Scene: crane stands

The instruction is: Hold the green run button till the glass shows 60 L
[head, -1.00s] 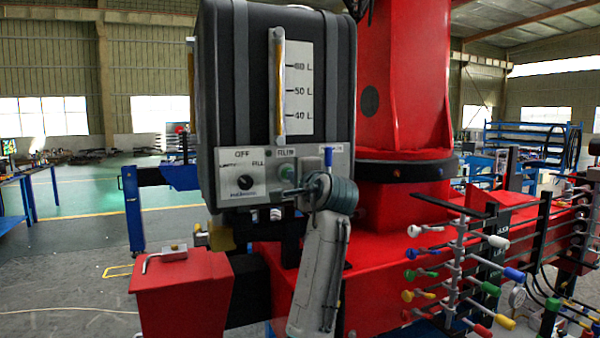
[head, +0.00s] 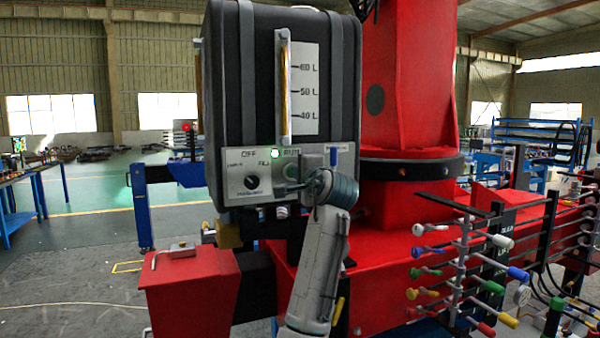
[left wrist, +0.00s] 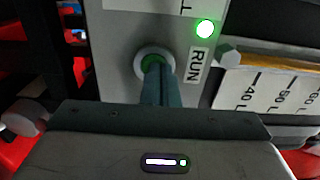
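The green run button (left wrist: 152,63) sits in a pale ring next to the RUN label. My left gripper (left wrist: 160,88) is shut and empty, its fingertips together on the button and hiding part of it. In the head view, my left gripper (head: 296,187) reaches the control panel from below. A green lamp (left wrist: 205,28) glows above RUN, also seen lit in the head view (head: 275,153). The sight glass (head: 284,90) stands beside a scale (head: 305,90) marked 40, 50 and 60 L. My right gripper is out of view.
The black tank (head: 230,80) carries the panel, with a dark selector knob (head: 251,183) left of the button and a blue-handled lever (head: 334,157) to the right. A red crane column (head: 405,90) stands close right. Coloured levers (head: 430,250) stick out at the lower right.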

